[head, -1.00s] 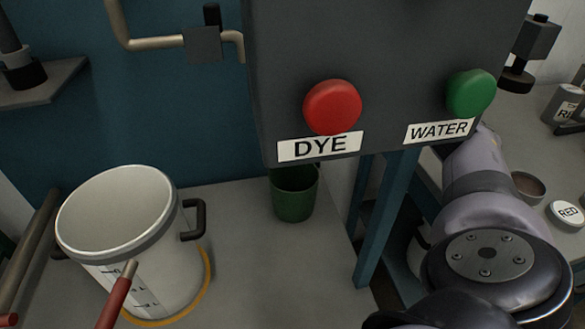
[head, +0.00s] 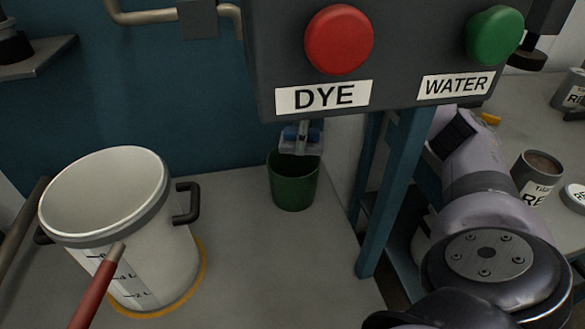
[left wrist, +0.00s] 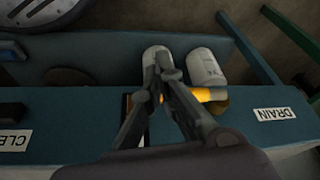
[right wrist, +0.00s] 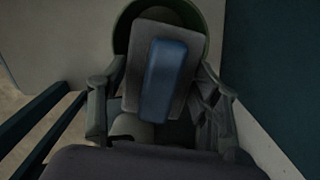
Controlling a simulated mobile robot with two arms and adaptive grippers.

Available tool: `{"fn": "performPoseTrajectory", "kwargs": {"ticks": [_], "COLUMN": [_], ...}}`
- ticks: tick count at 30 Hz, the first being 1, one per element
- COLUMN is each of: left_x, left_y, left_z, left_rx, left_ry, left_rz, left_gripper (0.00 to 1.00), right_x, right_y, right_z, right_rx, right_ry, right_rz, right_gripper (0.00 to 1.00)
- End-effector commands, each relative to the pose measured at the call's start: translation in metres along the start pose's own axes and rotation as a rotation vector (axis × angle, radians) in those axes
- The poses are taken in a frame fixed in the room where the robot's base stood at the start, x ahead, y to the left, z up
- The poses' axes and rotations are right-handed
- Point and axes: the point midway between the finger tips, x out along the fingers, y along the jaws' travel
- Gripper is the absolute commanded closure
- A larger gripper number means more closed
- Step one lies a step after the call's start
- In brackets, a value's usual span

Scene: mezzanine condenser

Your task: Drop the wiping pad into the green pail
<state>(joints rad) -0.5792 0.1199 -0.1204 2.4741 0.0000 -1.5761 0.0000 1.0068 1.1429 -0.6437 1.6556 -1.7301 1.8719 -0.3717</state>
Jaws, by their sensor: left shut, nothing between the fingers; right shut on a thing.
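The wiping pad (right wrist: 187,48), a grey slab with a blue grip, is between the fingers of my right gripper (right wrist: 160,92), which is shut on it. In the head view the pad (head: 303,145) shows below the control box, just above the green pail's mouth, overlapping its back rim. The green pail (head: 292,187) stands upright on the bench; its rim (right wrist: 123,30) curves behind the pad in the right wrist view. The control box hides most of my right gripper in the head view. My left gripper (left wrist: 163,66) is shut and empty.
The dark control box with red DYE (head: 339,39) and green WATER (head: 494,35) buttons overhangs the pail. A white graduated bucket (head: 150,245) stands at left, a red-handled rod in front. A blue post (head: 392,200) is right of the pail. White containers (left wrist: 206,66) lie near my left gripper.

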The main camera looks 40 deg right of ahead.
Motion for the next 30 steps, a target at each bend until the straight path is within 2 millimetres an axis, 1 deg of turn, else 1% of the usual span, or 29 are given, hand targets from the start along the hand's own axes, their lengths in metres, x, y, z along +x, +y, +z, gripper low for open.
{"fn": "performPoseTrajectory", "kwargs": {"ticks": [8, 9, 19, 28, 30], "left_x": [-0.0018, -0.0017, -0.0015, -0.0014, -0.0013], "left_y": [-0.0002, -0.0002, -0.0001, -0.0001, 0.0], "left_z": [0.0001, 0.0, 0.0, 0.0, -0.0001], "left_rx": [0.0, 0.0, 0.0, 0.0, 0.0], "left_ry": [0.001, 0.001, 0.001, 0.001, 0.001], "left_rz": [0.0, 0.0, 0.0, 0.0, 0.0], "left_gripper": [1.0, 1.0, 1.0, 1.0, 1.0], "right_x": [0.0003, 0.0003, 0.0004, 0.0003, -0.0023], "right_y": [0.0, 0.0, 0.0, 0.0, -0.0002], "right_z": [0.0001, 0.0001, 0.0, 0.0, 0.0003], "right_rx": [0.0, 0.0, 0.0, 0.0, 0.0], "right_ry": [0.0, 0.0, 0.0, 0.0, -0.001], "right_rz": [0.0, 0.0, 0.0, 0.0, -0.001], "right_gripper": [0.68, 0.42, 0.2, 0.19, 0.19]}}
